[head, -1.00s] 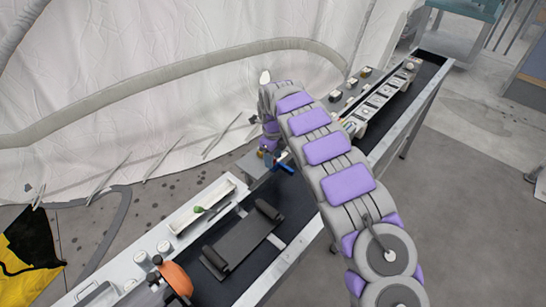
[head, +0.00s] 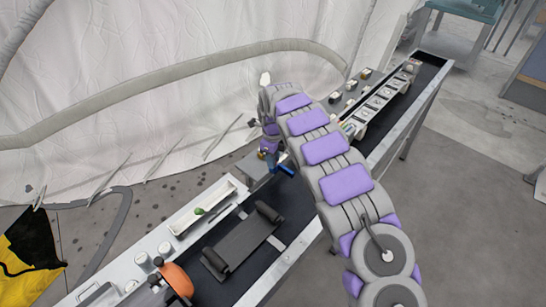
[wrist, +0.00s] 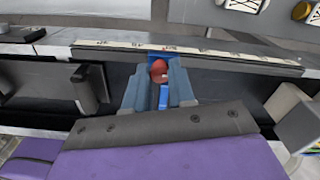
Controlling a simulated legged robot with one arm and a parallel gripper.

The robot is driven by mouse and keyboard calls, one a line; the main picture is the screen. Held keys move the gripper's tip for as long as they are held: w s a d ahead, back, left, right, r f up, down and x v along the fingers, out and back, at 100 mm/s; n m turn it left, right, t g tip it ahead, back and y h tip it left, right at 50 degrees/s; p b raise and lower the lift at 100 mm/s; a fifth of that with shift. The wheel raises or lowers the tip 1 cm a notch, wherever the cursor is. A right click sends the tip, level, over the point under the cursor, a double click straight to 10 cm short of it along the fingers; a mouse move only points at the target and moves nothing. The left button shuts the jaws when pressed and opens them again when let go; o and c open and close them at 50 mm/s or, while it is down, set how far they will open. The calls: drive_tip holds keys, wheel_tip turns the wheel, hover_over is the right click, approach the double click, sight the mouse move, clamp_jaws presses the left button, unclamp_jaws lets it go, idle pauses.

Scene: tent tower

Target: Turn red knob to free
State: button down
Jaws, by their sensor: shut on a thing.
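The red knob (wrist: 158,71) is a small round red piece in the middle of the wrist view, with bright blue parts around and below it. My gripper (wrist: 159,82) has its two grey-blue fingers on either side of the knob and is shut on it. In the head view, my gripper (head: 283,169) shows only as a small blue shape over the dark bench, below the bent end of my arm. The knob cannot be made out in the head view. Any knob markings are too small to read.
A long, dark-topped bench (head: 300,205) runs diagonally, with a black flat stand (head: 240,243) on it. A pale tray (head: 203,210), white jars and an orange round object (head: 176,279) are at the lower left. White tent fabric hangs behind.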

drive_tip(key=shift+s+r+n+p, duration=0.1)
drive_tip(key=shift+r+n+p, duration=0.1)
drive_tip(key=shift+n+p, duration=0.65)
drive_tip(key=shift+f+n+p, duration=0.15)
drive_tip(key=shift+n+p, duration=0.25)
drive_tip(key=shift+n, duration=0.55)
drive_tip(key=c, duration=0.9)
unclamp_jaws()
drive_tip(key=shift+c, duration=0.2)
wheel_tip(320, 180, up, 17)
drive_tip(key=p, duration=0.2)
drive_tip(key=shift+p, duration=0.35)
